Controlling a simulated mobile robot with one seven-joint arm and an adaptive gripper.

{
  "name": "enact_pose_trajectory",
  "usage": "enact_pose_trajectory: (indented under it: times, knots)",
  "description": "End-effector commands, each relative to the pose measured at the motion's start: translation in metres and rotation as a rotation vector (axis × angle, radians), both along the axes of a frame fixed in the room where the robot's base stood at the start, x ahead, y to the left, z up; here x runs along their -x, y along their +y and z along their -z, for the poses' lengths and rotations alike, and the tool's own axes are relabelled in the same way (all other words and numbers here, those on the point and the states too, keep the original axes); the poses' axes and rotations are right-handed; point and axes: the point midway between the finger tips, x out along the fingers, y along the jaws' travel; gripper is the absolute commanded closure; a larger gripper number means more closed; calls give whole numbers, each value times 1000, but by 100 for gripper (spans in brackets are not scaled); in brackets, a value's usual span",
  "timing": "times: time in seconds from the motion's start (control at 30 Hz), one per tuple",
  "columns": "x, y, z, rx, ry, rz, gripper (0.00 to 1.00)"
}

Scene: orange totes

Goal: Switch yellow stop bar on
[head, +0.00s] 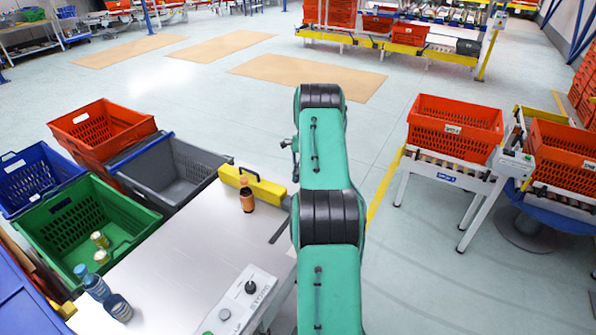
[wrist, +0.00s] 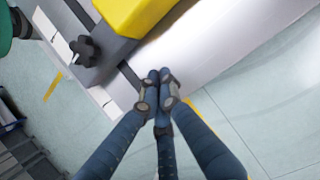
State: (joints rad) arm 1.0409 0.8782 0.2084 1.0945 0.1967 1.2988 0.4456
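The yellow stop bar (head: 262,190) lies along the far end of the metal worktable in the head view, with a dark handle near its left end. Part of a yellow block, which looks like the bar, shows at the top of the wrist view (wrist: 135,14). My gripper (wrist: 159,78) has its dark blue fingers drawn together at the tips, with nothing seen between them. In the wrist picture the tips are just below the yellow block and a grey bracket, apart from the yellow. In the head view my green arm hides the gripper.
A brown bottle (head: 246,197) stands beside the bar. Green (head: 130,212) and grey (head: 205,155) crates are to the left. A black knob (wrist: 86,50) is near my fingers.

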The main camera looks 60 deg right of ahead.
Motion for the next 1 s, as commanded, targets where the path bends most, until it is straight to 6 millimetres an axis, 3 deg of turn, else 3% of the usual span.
enact_pose_trajectory:
  times: [0.13, 0.5, 1.0]
  knots:
    - [0, 10, 25, -2, 1, 0, 100]
    - [0, 43, 20, 1, 0, -1, 100]
    - [0, 48, 20, 1, 0, -1, 100]
